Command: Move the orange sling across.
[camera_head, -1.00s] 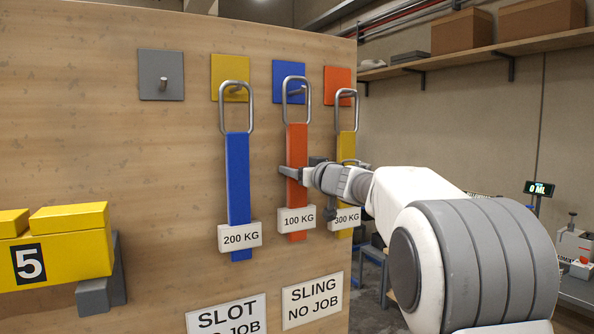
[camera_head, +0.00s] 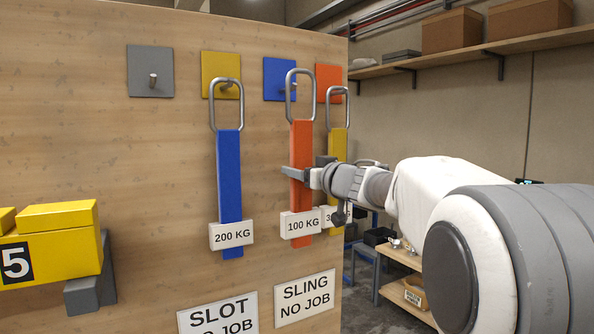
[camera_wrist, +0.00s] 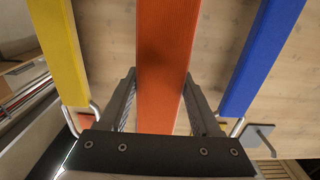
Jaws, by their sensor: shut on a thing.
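The orange sling (camera_head: 301,150) has a steel loop at its top and a white 100 KG tag (camera_head: 300,225). My gripper (camera_head: 300,174) is shut on its strap at mid-height. The sling hangs upright in front of the blue plate (camera_head: 275,79). Its loop overlaps that plate's peg in the picture; I cannot tell whether the peg is still through it. In the wrist view the orange strap (camera_wrist: 165,60) runs between the two fingers of my gripper (camera_wrist: 162,105).
The blue 200 KG sling (camera_head: 229,175) hangs from the yellow plate's peg at left. The yellow sling (camera_head: 338,150) hangs close at right on the orange plate (camera_head: 326,78). The grey plate's peg (camera_head: 153,80) is empty. A yellow block (camera_head: 60,245) juts out at lower left.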

